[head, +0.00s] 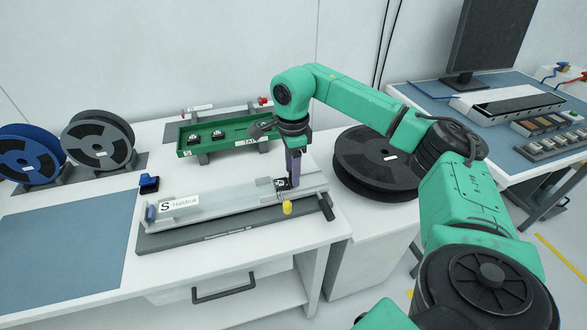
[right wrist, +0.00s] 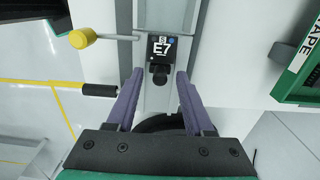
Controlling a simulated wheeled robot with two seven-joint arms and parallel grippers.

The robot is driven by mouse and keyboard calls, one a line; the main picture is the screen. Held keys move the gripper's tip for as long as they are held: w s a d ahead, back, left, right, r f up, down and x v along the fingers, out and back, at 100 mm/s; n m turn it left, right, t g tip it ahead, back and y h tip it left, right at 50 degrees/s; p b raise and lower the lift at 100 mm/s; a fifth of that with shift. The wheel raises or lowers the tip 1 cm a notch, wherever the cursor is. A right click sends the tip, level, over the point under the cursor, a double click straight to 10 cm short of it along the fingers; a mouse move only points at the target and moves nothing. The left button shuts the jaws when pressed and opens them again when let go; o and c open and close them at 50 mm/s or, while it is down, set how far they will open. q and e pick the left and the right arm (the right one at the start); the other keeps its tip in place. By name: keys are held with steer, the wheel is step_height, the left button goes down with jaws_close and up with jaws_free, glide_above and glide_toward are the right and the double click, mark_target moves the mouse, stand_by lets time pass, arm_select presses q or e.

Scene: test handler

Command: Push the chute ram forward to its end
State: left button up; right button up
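The chute (head: 235,205) is a long grey channel on the white bench, labelled "S Haldruk". In it, near its right end, sits a small black block marked E7 (head: 281,184), with a round black knob (right wrist: 160,75) beside it in the right wrist view. I cannot tell for sure whether this block or knob is the ram. My right gripper (head: 293,178) points down over that end of the chute. In the right wrist view its purple fingers (right wrist: 160,86) are open, with the knob seen between their tips; contact cannot be told. My left gripper is not in view.
A yellow-knobbed lever (head: 287,207) and a black handle (head: 326,207) stick out at the chute's front right. A green tray labelled TAPE (head: 222,134) lies behind, a black reel (head: 378,160) to the right. A blue mat (head: 65,240) lies clear at left.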

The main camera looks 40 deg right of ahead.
steer(key=shift+r, duration=0.1)
step_height(320, 180, up, 9)
steer(key=shift+f+b, duration=0.15)
steer(key=shift+b, duration=0.2)
step_height(320, 180, up, 6)
steer(key=p, duration=0.3)
steer(key=shift+f, duration=0.1)
steer(key=shift+f, duration=0.1)
